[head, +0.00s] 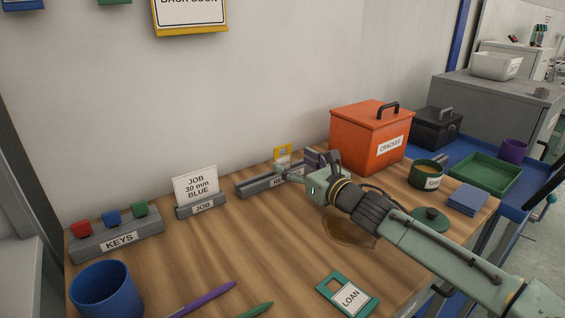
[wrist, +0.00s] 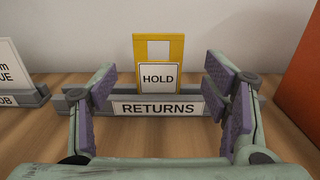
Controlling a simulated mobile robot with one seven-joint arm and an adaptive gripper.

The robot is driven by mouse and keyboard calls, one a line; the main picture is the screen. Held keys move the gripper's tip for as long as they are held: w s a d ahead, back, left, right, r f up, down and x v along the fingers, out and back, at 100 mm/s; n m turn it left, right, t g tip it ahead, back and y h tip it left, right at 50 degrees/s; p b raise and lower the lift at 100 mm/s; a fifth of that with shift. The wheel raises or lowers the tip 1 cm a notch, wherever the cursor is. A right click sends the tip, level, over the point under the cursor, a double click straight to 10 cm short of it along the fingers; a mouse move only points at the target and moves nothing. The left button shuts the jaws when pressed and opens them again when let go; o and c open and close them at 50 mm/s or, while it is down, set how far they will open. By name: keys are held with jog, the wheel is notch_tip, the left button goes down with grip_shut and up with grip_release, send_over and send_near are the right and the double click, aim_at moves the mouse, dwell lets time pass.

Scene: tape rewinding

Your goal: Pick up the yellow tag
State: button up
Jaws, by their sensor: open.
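The yellow tag (wrist: 159,52) stands upright in the grey RETURNS holder (wrist: 184,115) and carries a white label reading HOLD. In the head view the tag (head: 283,153) shows behind my gripper, its lower part partly hidden. My gripper (wrist: 161,88) is open, with its purple-padded fingers to the left and right of the tag in the wrist view. Nothing is between the pads that I can see touching them. In the head view my gripper (head: 298,170) is at the holder, its fingertips hard to make out.
An orange CRACKED box (head: 365,145) stands right of the holder. A JOB card holder (head: 201,209) is to the left. A green LOAN tag (head: 347,295), a blue cup (head: 105,290) and a green cup (head: 426,176) are on the table.

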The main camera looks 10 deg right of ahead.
aim_at(283, 158)
jog(key=x, duration=0.1)
jog(key=p+x, duration=0.1)
jog(key=x, duration=0.1)
jog(key=p+x, duration=0.1)
jog(key=x, duration=0.1)
jog(key=shift+w+a+f, duration=0.1)
jog(key=shift+f, duration=0.25)
jog(key=c, duration=1)
